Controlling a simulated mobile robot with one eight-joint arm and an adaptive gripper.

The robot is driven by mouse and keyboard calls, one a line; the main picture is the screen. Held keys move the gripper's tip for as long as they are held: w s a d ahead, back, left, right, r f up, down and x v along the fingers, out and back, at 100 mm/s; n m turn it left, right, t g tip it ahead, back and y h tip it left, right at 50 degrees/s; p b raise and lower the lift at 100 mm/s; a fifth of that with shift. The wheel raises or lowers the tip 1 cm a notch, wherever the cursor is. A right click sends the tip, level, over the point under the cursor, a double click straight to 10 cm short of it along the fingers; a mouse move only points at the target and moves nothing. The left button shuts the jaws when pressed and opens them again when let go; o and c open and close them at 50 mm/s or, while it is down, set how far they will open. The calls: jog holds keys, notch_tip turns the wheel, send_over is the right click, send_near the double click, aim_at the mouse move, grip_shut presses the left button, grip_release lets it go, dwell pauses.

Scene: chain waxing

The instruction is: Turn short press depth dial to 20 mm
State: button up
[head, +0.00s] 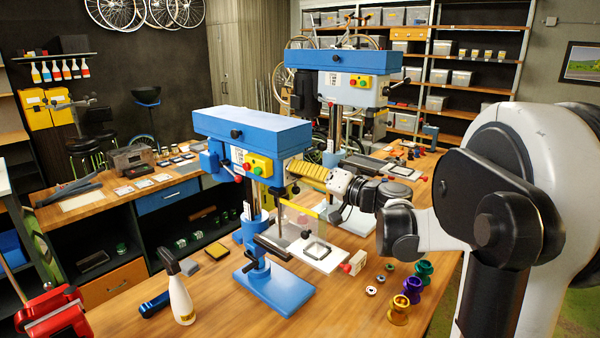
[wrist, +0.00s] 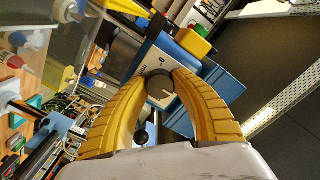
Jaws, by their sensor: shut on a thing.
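The short press (head: 250,130) is the nearer blue drill-press-like machine, standing on the bench in the head view. My gripper (head: 294,166) reaches in from the right, its yellow fingers at the side of the press head. In the wrist view the fingers of my gripper (wrist: 165,78) curve around the dark round depth dial (wrist: 159,93) and are shut on it. A light pointer line shows on the dial's face. The dial sits on a pale panel with small marks, too small to read fully. In the head view the fingers hide the dial.
The tall press (head: 342,75) stands behind. Coloured cups (head: 412,288) stand at the right. A red-handled lever (head: 352,264) is below my arm.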

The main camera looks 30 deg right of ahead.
jog(key=o, duration=1.2)
jog(key=v, duration=1.2)
